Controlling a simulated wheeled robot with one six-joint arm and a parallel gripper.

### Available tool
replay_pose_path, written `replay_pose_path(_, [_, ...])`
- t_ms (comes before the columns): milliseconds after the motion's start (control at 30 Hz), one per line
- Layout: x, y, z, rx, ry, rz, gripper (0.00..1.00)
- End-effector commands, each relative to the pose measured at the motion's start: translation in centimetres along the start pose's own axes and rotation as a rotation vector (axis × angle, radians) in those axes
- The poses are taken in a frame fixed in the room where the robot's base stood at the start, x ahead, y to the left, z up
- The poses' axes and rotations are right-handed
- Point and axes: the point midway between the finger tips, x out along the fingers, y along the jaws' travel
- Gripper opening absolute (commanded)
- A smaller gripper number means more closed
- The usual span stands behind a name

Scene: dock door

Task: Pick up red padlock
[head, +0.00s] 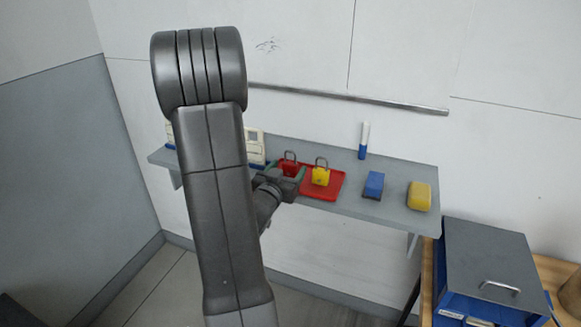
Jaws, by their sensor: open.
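The red padlock (290,167) stands on a red tray (330,189) on the grey wall shelf, its dark shackle up. My gripper (286,173) is open right in front of it, with one finger on either side of its lower part. The gripper hides the padlock's base, and I cannot tell whether the fingers touch it. A yellow padlock (320,176) stands on the same tray, close to the right of the gripper.
A blue-and-white marker (363,141), a blue block (373,185) and a yellow block (419,196) stand further right on the shelf (395,184). Cream objects (255,147) are partly hidden behind my arm. A blue box with a grey lid (487,262) is at lower right.

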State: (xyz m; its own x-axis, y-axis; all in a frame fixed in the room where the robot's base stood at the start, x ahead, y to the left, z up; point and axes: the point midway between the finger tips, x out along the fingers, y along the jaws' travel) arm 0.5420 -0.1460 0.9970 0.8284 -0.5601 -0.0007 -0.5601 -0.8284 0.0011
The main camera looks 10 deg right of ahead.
Motion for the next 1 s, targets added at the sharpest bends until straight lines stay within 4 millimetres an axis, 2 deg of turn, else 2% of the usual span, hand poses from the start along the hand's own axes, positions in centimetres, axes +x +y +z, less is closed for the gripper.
replay_pose_path(200, [3.2, -0.3, -0.1, 0.000, -0.001, 0.001, 0.67])
replay_pose_path(300, [4.0, -0.3, -0.1, 0.000, -0.001, 0.001, 0.67])
replay_pose_path(567, [4.2, -0.3, 0.0, 0.001, 0.000, -0.001, 0.67])
replay_pose_path(800, [4.2, -0.4, 0.0, 0.001, 0.000, -0.001, 0.20])
replay_pose_path(833, [4.2, -0.4, 0.0, 0.001, 0.000, -0.001, 0.17])
replay_pose_path(1000, [4.2, -0.4, 0.0, 0.001, 0.000, -0.001, 0.17])
